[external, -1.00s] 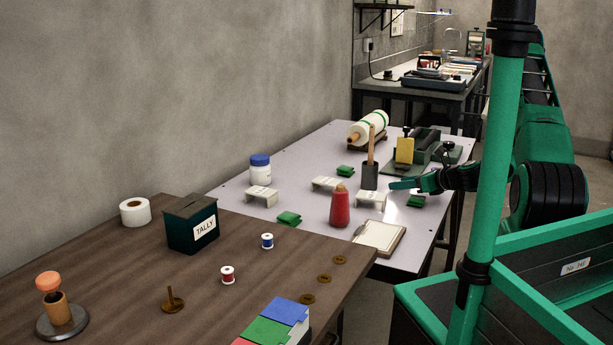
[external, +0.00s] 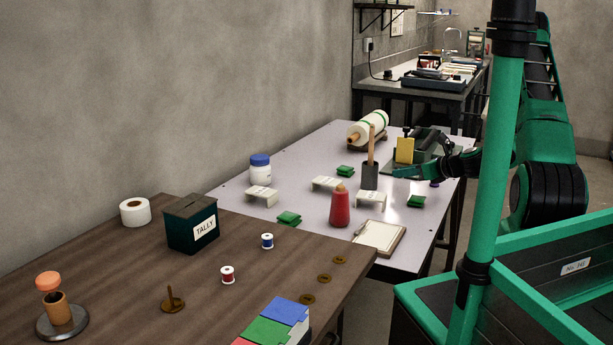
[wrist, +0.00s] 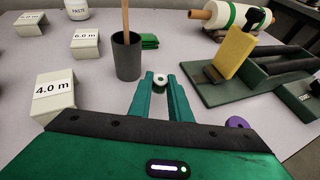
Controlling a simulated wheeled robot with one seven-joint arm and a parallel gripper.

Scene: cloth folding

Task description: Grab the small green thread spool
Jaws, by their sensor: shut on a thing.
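A small spool (wrist: 160,82) shows its pale round end with a dark hole in the wrist view. My gripper (wrist: 160,80) is shut on it, with one green finger on each side near the tips. Its thread colour is hard to make out. In the external view my gripper (external: 402,171) is over the right part of the pale table, beside the dark cup, and the spool cannot be made out there.
A dark cup (wrist: 127,60) with a wooden stick stands just ahead to the left. A green device with a yellow block (wrist: 234,54) is to the right. A purple round thing (wrist: 237,122) lies close on the right. A 4.0 m stand (wrist: 54,96) is at left.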

